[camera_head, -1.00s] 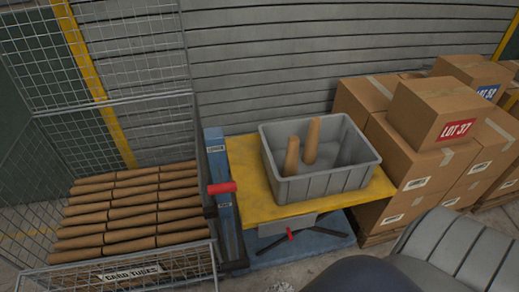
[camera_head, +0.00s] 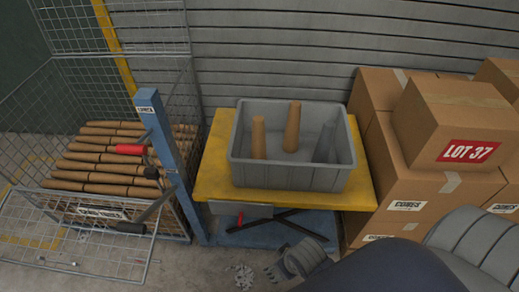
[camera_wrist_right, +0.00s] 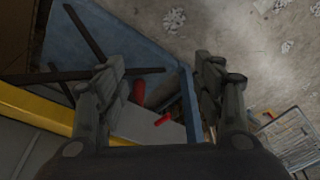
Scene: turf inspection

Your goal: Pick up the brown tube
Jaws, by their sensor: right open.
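Brown tubes (camera_head: 103,157) lie stacked in rows in the wire cage at the left of the head view. Two upright brown tapered pieces stand in the grey bin (camera_head: 290,178): one at the left (camera_head: 258,138) and a taller one in the middle (camera_head: 292,127). I cannot tell which brown piece the task names. My right gripper (camera_head: 290,265) is low in the head view, in front of the yellow-topped table and below the bin. In the wrist view my right gripper (camera_wrist_right: 160,75) has its fingers apart with nothing between them. My left gripper is not in view.
The bin stands on a yellow-topped lift table (camera_head: 212,165). A blue post (camera_head: 160,140) with a red-gripped handle (camera_head: 130,149) stands between cage and table. A darker grey upright piece (camera_head: 325,142) is also in the bin. Stacked cardboard boxes (camera_head: 455,125) crowd the right.

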